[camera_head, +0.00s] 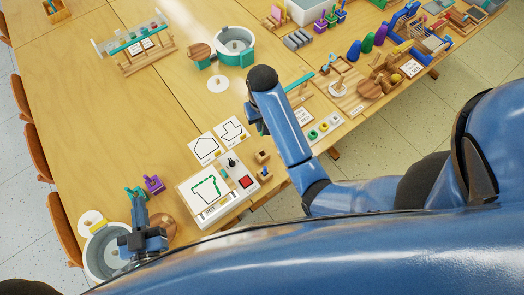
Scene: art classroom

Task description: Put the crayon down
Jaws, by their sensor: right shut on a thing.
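My right arm reaches in from the right, over the table. Its gripper (254,116) shows only as a small dark and blue part beside the forearm, above the table; it is shut. The crayon in its jaws is hidden behind the arm. My left gripper (139,208) is low at the left, pointing up the picture, close to a teal holder and the white bucket (93,262). I cannot tell whether its jaws are open. A white board (211,193) with a green outline drawing lies on the table between the two grippers.
A teal-banded bucket (234,44) and test-tube rack (135,46) stand farther back. The table's left middle (95,130) is clear.

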